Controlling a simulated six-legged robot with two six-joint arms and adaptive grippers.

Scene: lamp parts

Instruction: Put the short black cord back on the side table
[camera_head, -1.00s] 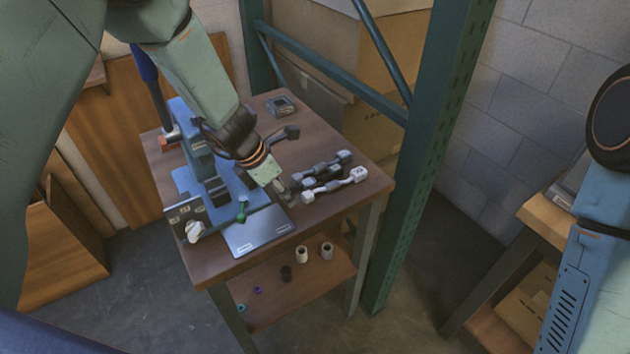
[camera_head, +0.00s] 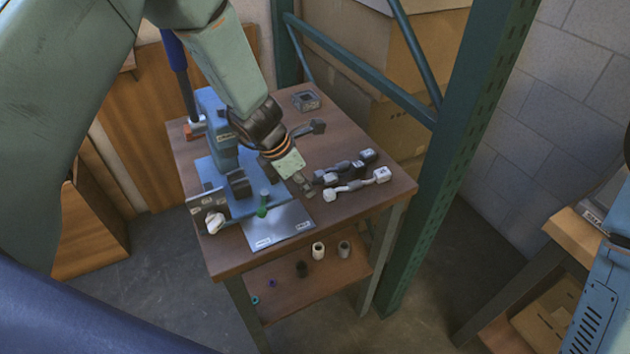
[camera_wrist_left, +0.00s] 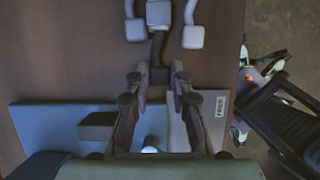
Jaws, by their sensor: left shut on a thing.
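The side table (camera_head: 344,138) has a brown top. My left gripper (camera_head: 306,190) is low over it, at the left end of a row of cords. In the left wrist view the fingers (camera_wrist_left: 158,80) are shut on the dark end block of the short black cord (camera_wrist_left: 157,48). The cord runs away from the fingers, between two neighbouring cords. In the head view I cannot clearly separate it from them. Whether it touches the tabletop is hard to tell. The white cord (camera_head: 357,186) lies nearest the front. My right gripper is out of view.
A blue press-like fixture (camera_head: 220,133) with a grey plate (camera_head: 278,225) stands left of the cords. A small dark square box (camera_head: 306,100) lies at the back. A green rack post (camera_head: 445,170) rises close to the table's right side. The lower shelf (camera_head: 290,294) holds several small cylinders.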

